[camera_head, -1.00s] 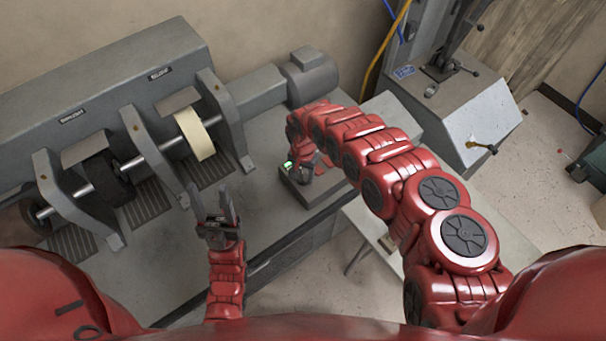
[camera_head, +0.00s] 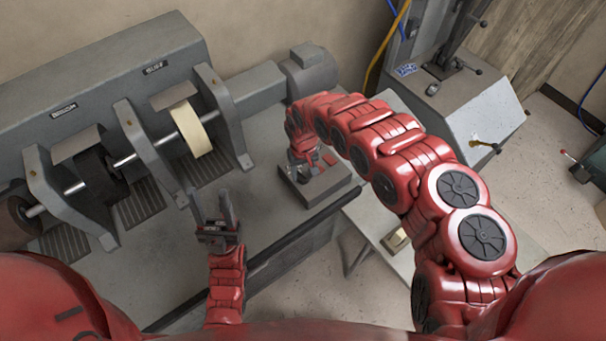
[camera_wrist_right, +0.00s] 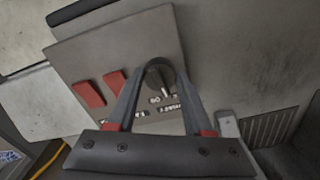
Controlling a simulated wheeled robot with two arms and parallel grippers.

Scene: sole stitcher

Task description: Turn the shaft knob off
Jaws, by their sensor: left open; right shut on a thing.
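The dark shaft knob (camera_wrist_right: 158,80) sits on a grey control panel (camera_wrist_right: 75,65) in the right wrist view, partly covered by my fingers. White lettering beside the knob is too small to read surely. My right gripper (camera_wrist_right: 157,66) is shut on the knob, with its fingertips around it. In the head view, my right gripper (camera_head: 301,163) is over the control box (camera_head: 325,186), and the knob is hidden there. My left gripper (camera_head: 209,192) is open and empty, in front of the machine's shaft and left of the control box.
Two red switches (camera_wrist_right: 89,94) lie beside the knob on the panel. A motor (camera_head: 313,70) stands behind the control box. Another grey machine (camera_head: 470,105) stands at right.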

